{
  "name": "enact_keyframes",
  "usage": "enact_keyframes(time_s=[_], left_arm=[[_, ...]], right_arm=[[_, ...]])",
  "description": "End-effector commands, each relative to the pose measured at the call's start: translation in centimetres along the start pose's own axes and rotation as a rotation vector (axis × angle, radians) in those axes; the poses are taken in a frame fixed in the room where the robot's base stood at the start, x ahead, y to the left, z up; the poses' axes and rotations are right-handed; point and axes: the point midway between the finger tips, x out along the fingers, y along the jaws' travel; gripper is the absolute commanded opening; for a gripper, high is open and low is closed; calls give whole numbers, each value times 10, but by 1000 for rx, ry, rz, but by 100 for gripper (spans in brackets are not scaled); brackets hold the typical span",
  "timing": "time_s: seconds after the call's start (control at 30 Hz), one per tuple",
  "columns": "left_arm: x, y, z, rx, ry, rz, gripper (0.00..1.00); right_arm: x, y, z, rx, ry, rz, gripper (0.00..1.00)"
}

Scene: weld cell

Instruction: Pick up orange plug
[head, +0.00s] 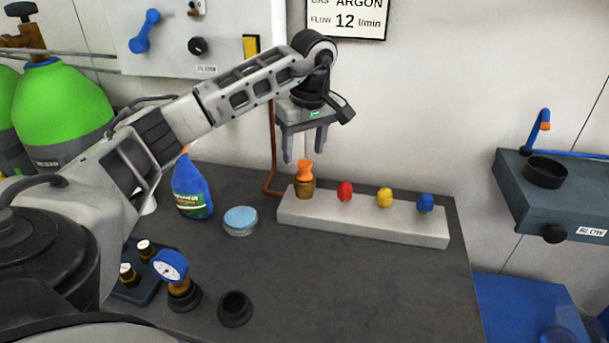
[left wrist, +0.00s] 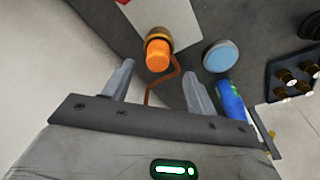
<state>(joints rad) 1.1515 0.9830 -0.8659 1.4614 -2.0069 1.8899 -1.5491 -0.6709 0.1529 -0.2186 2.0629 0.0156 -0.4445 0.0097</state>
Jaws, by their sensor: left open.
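The orange plug (head: 305,172) stands upright in a brass fitting (head: 304,188) at the left end of a pale grey block on the bench. My left gripper (head: 306,154) is open and points down just above and behind the plug, with nothing between its fingers. In the left wrist view the orange plug (left wrist: 158,54) shows ahead of the open left gripper (left wrist: 156,75), roughly centred between the fingertips. My right gripper is not in view.
The pale block (head: 365,219) also holds a red plug (head: 345,191), a yellow plug (head: 384,197) and a blue plug (head: 425,203). A round blue-lidded tin (head: 240,221) and a blue bottle (head: 191,187) stand left. The front right bench is clear.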

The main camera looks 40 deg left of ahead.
Motion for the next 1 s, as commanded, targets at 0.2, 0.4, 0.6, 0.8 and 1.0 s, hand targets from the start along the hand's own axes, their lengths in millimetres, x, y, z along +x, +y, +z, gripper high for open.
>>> enact_keyframes(time_s=[0.2,0.4,0.6,0.8,1.0], left_arm=[[29,2,3,0,-2,-4,57],[50,3,3,-1,-1,-1,57],[51,3,3,0,0,1,57],[51,3,3,0,-1,0,13],[50,3,3,0,-1,0,10]], right_arm=[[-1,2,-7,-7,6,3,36],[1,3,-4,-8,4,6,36],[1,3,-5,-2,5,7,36],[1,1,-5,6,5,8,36],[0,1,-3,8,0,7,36]])
